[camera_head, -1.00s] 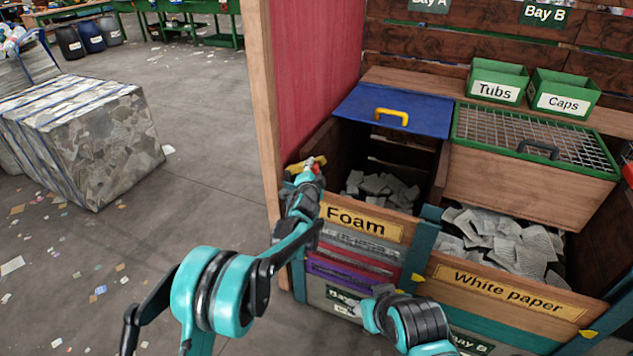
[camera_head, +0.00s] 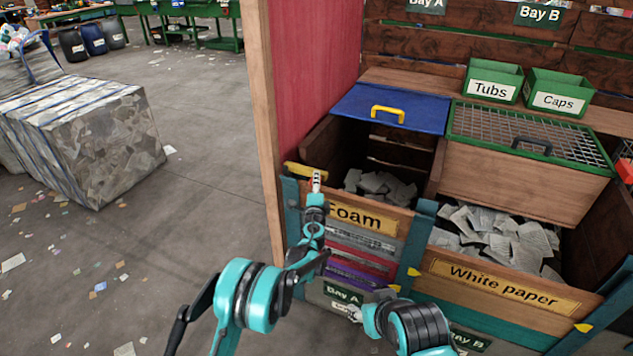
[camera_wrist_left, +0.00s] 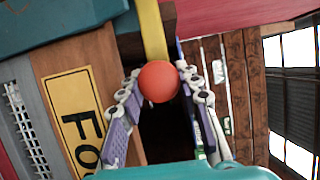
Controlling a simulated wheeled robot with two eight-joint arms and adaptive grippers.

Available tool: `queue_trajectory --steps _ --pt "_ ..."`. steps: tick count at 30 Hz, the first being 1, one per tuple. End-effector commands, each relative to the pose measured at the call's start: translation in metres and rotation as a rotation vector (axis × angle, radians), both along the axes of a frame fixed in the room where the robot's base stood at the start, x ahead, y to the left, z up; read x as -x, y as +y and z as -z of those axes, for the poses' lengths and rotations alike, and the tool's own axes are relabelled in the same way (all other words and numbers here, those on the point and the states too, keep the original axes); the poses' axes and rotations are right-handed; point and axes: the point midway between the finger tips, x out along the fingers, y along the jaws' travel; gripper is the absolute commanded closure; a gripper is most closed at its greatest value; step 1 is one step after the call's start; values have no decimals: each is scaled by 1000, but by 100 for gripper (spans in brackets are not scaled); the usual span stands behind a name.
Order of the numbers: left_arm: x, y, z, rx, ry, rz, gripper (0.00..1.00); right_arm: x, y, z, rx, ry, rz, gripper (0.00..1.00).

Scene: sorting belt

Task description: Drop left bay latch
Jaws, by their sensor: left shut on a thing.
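The left bay latch is a yellow bar (camera_head: 300,171) with a red-orange ball knob, at the top left corner of the Foam bay front. In the head view the bar slopes down to the right. In the left wrist view the knob (camera_wrist_left: 158,82) sits between the two fingers, with the yellow bar (camera_wrist_left: 151,30) running behind it. My left gripper (camera_head: 316,183) is shut on the knob and hides most of it in the head view. My right arm is low in the head view, by the Bay A sign; its fingers are too unclear to read.
The Foam board (camera_head: 355,217) closes the bay front, with grey scraps behind it. A blue lid (camera_head: 365,108) with a yellow handle lies above. The White paper bay (camera_head: 500,285) is to the right. A wooden post (camera_head: 262,120) stands close left of the latch.

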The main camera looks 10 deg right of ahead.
Motion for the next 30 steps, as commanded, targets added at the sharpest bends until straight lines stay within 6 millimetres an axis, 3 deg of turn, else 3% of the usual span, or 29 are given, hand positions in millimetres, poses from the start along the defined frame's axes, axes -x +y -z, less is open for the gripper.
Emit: queue_trajectory --steps 12,13,15,25,30 --pt "1 0 4 -6 -3 0 100 0 0 1 0 0 0 52" --pt "1 0 4 -6 -3 0 59 0 0 1 0 0 0 52" --pt "1 0 4 -5 -3 0 45 0 0 1 0 0 0 52" --pt "3 1 2 -5 -3 0 45 0 0 0 0 0 0 52" --pt "25 5 2 -5 -3 1 45 0 0 0 0 0 0 52"
